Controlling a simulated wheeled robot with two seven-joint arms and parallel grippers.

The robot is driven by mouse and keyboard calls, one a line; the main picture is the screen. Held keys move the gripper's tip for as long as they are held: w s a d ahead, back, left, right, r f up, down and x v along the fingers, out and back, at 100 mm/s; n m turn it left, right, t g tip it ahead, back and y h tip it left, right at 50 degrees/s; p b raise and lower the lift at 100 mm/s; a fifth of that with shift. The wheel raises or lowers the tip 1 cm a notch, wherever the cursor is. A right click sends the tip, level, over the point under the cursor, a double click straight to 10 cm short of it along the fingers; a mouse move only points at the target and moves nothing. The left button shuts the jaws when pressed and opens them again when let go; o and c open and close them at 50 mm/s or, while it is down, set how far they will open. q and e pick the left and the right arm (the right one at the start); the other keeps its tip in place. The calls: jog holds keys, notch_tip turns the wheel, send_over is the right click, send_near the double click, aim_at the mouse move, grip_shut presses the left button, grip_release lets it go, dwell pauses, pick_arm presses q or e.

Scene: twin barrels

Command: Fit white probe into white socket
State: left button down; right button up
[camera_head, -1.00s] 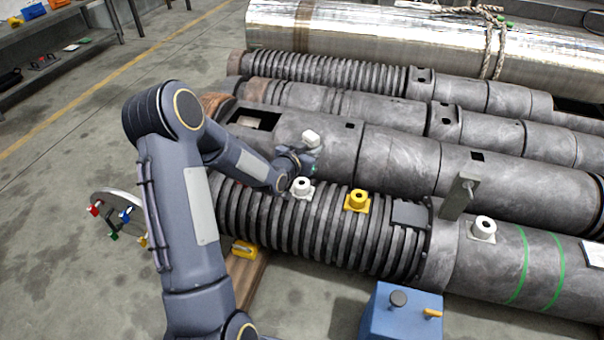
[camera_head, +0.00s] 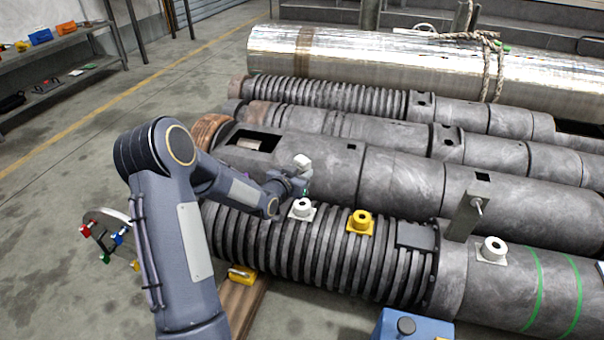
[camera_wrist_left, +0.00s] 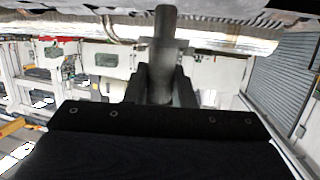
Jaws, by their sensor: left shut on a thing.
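My left gripper (camera_head: 300,183) is just behind and above the nearer-left white socket (camera_head: 302,209) on the ribbed front barrel. It is shut on the white probe, whose pale end (camera_head: 302,162) shows above the fingers. In the left wrist view the held piece is a dark grey cylinder (camera_wrist_left: 165,50) between the two fingers. The probe appears apart from the socket; its far end is hidden. Another white socket (camera_head: 493,249) sits further right on the smooth part of the barrel. My right gripper is not in view.
A yellow socket (camera_head: 360,221) stands right of the left white one. An upright grey bracket (camera_head: 466,212) rises from the barrel. A round rack with coloured pieces (camera_head: 105,236) is at left. A blue box (camera_head: 412,325) is in front. More barrels lie behind.

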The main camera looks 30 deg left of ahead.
pick_arm(q)
jog(key=shift+f+b, duration=2.05)
jog(key=shift+f, duration=0.4)
jog(key=shift+b, duration=0.8)
jog(key=shift+f+b, duration=1.95)
jog(key=shift+b, duration=0.1)
jog(key=c, duration=1.1)
grip_release()
jog(key=shift+c, duration=0.2)
jog(key=shift+s, duration=0.1)
